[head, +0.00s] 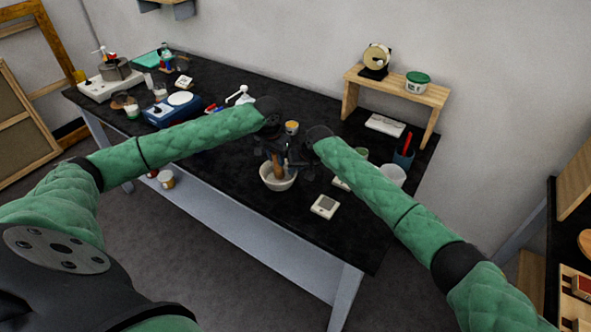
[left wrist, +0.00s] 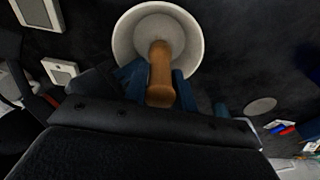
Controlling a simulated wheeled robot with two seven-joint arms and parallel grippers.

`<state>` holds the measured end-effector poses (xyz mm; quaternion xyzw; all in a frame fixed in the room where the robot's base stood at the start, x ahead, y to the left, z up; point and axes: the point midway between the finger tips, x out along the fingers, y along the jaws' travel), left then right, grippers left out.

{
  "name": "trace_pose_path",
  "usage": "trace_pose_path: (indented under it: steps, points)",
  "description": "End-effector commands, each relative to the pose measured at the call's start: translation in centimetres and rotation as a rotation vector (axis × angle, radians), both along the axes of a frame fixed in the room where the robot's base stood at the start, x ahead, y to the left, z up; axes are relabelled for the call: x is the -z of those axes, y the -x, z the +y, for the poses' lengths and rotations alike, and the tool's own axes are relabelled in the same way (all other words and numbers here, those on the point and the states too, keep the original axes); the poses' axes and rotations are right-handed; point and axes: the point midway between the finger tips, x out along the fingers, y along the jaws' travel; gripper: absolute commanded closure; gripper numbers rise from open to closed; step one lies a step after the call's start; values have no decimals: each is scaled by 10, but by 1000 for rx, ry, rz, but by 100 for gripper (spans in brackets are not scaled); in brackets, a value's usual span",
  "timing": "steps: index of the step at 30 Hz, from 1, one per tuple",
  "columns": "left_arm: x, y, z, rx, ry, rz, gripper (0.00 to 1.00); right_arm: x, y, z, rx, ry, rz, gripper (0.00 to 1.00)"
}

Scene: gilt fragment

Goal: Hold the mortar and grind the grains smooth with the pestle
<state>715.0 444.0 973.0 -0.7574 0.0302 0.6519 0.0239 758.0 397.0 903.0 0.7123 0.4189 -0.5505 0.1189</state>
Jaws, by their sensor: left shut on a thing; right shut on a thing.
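The white mortar (head: 279,181) stands on the black table and also shows in the left wrist view (left wrist: 124,40). The brown wooden pestle (head: 277,166) stands tilted with its lower end inside the mortar; its handle end faces the camera in the left wrist view (left wrist: 160,72). My left gripper (left wrist: 158,88) has its blue fingers on either side of the pestle handle, shut on it. My right gripper (head: 298,162) is at the mortar's right rim and appears shut on it; its fingertips are partly hidden. I cannot make out grains in the bowl.
A small white scale (head: 325,206) lies just right of the mortar. A small orange-topped jar (head: 291,127) stands behind my grippers. A blue cup with red-handled tools (head: 403,157) and a wooden shelf (head: 398,87) stand at the right. The table in front of the mortar is clear.

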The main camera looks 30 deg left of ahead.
Motion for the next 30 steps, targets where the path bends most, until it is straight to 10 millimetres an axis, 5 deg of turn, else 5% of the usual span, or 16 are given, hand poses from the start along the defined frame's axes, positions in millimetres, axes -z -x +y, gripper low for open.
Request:
trace_pose_path:
  steps: [16,30]
  points:
    - [0,15,7,1,1,1,97,1,0,0,1,1,1,100]
    - [3,10,-9,2,2,1,97,1,0,0,1,1,0,100]
